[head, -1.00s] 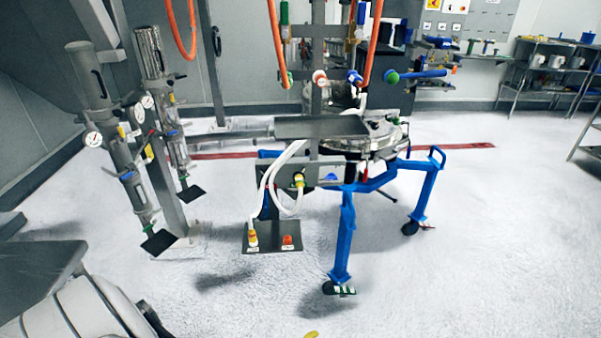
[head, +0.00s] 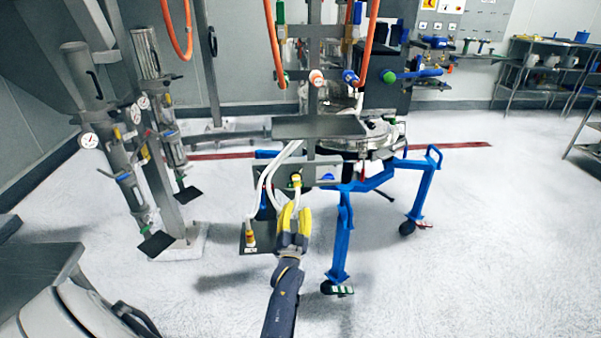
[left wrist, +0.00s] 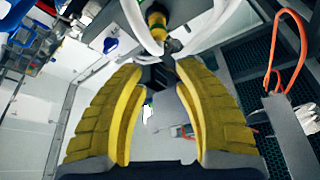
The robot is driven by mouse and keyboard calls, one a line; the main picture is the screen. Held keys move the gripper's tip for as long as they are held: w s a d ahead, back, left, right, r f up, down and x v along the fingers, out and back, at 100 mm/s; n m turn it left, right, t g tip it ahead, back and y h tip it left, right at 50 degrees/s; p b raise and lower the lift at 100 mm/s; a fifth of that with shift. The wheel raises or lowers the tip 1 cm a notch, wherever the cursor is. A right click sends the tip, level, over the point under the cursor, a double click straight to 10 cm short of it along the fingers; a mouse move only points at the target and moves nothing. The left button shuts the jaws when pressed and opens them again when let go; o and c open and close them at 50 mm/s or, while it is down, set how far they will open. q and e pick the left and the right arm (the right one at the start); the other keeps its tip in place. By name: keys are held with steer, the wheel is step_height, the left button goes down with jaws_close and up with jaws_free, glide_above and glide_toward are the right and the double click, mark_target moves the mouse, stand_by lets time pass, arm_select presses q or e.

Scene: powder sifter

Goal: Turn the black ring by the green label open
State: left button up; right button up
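My left gripper (head: 295,208) rises from the bottom of the head view, in front of the hanging dark plate (head: 249,240) and below the grey bracket (head: 318,174). Its two yellow fingers are spread with a gap between them in the left wrist view (left wrist: 159,75), and nothing is clearly held. A yellow hose fitting (head: 296,180) sits on the bracket just above the fingertips. It also shows ahead of them in the left wrist view (left wrist: 156,16). I cannot clearly make out the black ring or its green label. My right gripper is not in view.
White hoses (head: 268,185) hang just left of the gripper. A blue wheeled frame (head: 343,240) stands to its right. Orange hoses (head: 374,40) hang above, and steel columns (head: 130,160) stand at left. The floor at right is open.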

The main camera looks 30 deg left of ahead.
mark_target(302, 169)
arm_select(q)
steer(key=x, duration=1.6)
steer(key=shift+w+a+r, duration=0.1)
steer(key=shift+w+r, duration=0.05)
steer(key=shift+w, duration=0.05)
steer(key=shift+c, duration=0.2)
jaws_close()
